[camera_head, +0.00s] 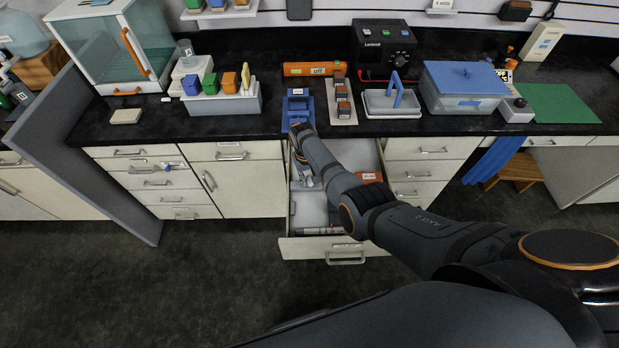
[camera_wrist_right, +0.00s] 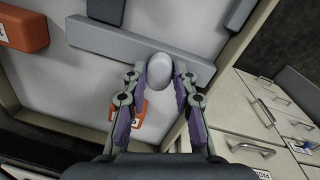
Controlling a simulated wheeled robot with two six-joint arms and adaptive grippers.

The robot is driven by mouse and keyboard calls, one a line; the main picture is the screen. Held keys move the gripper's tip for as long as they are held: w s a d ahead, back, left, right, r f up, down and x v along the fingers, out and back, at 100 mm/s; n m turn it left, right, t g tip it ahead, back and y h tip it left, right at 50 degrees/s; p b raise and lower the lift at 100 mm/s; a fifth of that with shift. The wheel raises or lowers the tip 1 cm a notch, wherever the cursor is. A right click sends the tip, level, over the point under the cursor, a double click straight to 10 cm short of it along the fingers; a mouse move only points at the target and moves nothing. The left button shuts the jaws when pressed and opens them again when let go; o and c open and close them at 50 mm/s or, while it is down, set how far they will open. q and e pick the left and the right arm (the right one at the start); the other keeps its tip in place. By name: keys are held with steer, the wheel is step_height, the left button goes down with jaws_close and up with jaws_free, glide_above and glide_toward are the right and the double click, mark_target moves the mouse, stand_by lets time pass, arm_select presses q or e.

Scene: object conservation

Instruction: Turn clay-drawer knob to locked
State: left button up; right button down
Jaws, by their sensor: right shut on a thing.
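My right gripper (camera_head: 304,178) reaches down into an open drawer (camera_head: 300,247) in the head view. In the right wrist view its two purple-padded fingers (camera_wrist_right: 160,78) are shut on a smooth whitish rounded object (camera_wrist_right: 159,70). On a drawer stack left of the open drawer, a small blue and white fitting (camera_head: 172,166) shows in the head view. It may be the clay-drawer knob; its setting is too small to read. A similar fitting shows at the right of the wrist view (camera_wrist_right: 303,147). My left gripper is in neither view.
The open drawer holds an orange labelled block (camera_head: 368,177) and grey bars (camera_wrist_right: 140,45). The floor at front left is clear.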

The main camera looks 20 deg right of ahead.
steer(key=shift+w+m, duration=0.1)
steer(key=shift+m, duration=1)
steer(key=c, duration=1.1)
jaws_free()
steer(key=shift+o, duration=0.2)
step_height(320, 180, up, 12)
steer(key=a, duration=0.1)
